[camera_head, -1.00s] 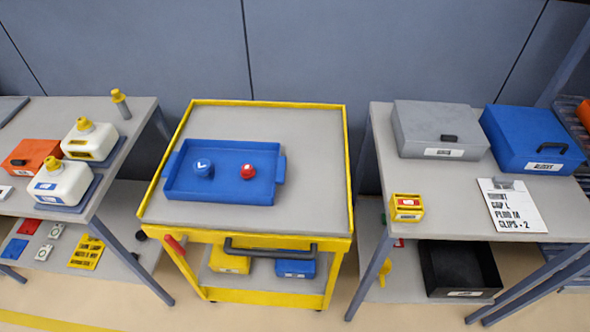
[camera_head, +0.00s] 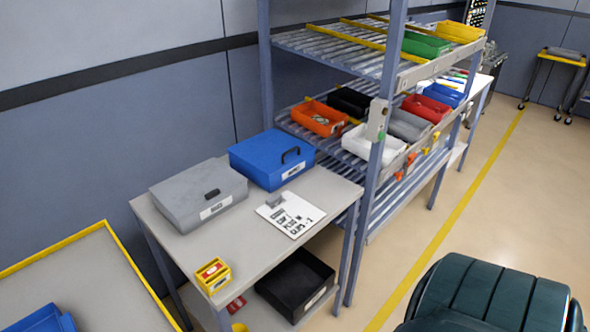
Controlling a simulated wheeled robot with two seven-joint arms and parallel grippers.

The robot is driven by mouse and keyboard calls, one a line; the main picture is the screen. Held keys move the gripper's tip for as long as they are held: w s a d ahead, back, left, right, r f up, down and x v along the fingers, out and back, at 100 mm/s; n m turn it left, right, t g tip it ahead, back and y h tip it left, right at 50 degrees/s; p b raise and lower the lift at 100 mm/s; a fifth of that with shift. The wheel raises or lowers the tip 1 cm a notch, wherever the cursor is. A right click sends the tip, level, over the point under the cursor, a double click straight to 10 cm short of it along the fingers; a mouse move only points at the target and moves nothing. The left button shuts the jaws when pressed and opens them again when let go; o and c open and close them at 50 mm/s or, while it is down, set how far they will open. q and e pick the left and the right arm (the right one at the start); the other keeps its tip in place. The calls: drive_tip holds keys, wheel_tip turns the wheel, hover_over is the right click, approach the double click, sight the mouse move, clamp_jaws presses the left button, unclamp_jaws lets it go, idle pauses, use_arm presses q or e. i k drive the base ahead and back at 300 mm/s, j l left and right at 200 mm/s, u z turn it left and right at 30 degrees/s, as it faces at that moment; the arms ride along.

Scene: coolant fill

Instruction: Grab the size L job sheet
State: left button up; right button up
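A white sheet with black printed lines on a clipboard (camera_head: 290,212) lies flat on the grey table (camera_head: 190,248), near its right edge. Its lines seem to read "CAP L", "PLUG M" and "CLIPS - 2"; the top line is too small to read surely. The clip is at its far edge, and nothing covers the sheet. Neither of my grippers is in view.
A grey case (camera_head: 195,197) and a blue case (camera_head: 272,160) stand behind the sheet. A small yellow box (camera_head: 213,275) is at the table's front. A black bin (camera_head: 295,287) sits below. A rack with bins (camera_head: 320,118) stands right. A dark green ribbed shape (camera_head: 490,295) is unclear.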

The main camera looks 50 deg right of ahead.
sight(293, 216)
drive_tip(key=i+z, duration=0.2)
drive_tip(key=z, duration=1.3)
